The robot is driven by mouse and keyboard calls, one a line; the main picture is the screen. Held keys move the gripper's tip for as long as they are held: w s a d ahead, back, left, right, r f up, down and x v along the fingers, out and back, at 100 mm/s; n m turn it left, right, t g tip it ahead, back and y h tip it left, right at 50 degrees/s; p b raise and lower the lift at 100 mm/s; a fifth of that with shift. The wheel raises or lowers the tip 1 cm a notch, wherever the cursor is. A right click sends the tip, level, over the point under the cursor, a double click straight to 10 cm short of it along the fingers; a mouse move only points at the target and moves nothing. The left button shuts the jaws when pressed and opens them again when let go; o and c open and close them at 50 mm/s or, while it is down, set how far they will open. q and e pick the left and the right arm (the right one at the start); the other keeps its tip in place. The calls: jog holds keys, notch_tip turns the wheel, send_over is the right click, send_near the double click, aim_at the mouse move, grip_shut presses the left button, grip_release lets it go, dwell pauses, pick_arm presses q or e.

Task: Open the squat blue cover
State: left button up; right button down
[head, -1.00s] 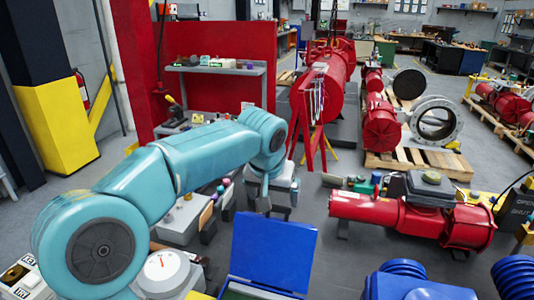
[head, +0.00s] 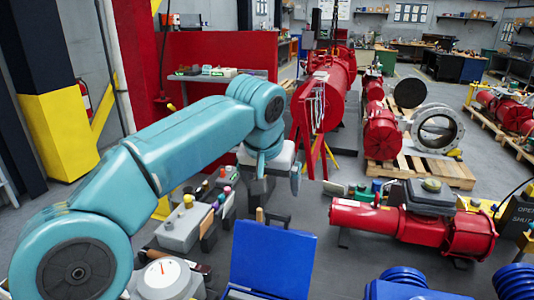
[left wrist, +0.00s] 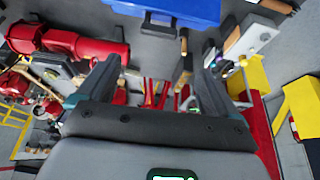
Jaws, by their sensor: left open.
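A wide blue cover (head: 272,262) stands raised and leaning at the bottom middle of the head view. Its lower part and the box under it are cut off by the picture edge. A blue body also shows at the top of the left wrist view (left wrist: 175,10); I cannot tell which part of it this is. My left gripper (head: 279,174) hangs beyond and above the cover in the head view, apart from it. Its two fingers are spread in the left wrist view (left wrist: 153,75), with nothing between them. My right gripper is not in view.
A grey box with coloured knobs (head: 184,225) and a white dial gauge (head: 166,276) stand left of the cover. A red actuator (head: 385,217) lies to the right. Open grey floor (head: 345,265) shows between the cover and the actuator.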

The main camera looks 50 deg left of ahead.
pick_arm(q)
jog(key=v, duration=1.6)
jog(key=shift+d, duration=0.15)
dwell(0.7)
jog(key=shift+w+d, duration=0.1)
dwell(0.4)
